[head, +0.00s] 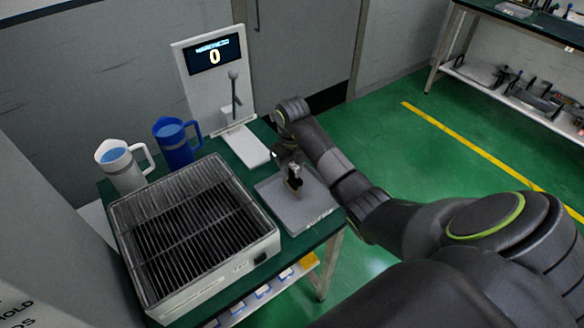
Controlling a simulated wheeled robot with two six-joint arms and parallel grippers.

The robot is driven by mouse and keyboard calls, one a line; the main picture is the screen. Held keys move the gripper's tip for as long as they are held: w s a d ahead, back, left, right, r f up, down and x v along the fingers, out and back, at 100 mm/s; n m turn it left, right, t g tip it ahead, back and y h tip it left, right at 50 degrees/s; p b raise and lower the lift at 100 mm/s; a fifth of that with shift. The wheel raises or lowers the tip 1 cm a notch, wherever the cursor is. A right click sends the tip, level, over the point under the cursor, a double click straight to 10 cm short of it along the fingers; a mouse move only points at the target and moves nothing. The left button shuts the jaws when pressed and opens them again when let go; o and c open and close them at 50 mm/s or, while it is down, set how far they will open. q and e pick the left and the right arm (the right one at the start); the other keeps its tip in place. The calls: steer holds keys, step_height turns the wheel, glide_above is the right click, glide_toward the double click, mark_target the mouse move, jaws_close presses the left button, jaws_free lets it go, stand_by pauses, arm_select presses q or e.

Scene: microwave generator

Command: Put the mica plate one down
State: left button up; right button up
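My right gripper (293,182) comes in from the right and points down over a flat grey plate or tray (312,212) at the table's right side. Its fingers are small and dark here, and I cannot tell whether they are open or shut. I cannot make out for sure a mica plate; a thin one between the fingers or on the grey surface is too small to tell. The gripper and wrist hide part of the grey surface. My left gripper is not in view.
A grill-like box (190,225) with a wire rack fills the green table's (335,222) front left. A white jug (122,165) and a blue jug (174,143) stand behind it. A display stand (214,85) reading 0, with a lever, stands at the back.

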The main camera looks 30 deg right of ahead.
steer(key=shift+w+r, duration=0.1)
steer(key=shift+r, duration=0.4)
step_height(320, 180, up, 4)
steer(key=shift+r, duration=0.15)
step_height(320, 180, up, 5)
steer(key=p, duration=0.5)
steer(key=shift+r, duration=0.2)
steer(key=shift+r+p, duration=0.85)
steer(key=shift+r, duration=0.05)
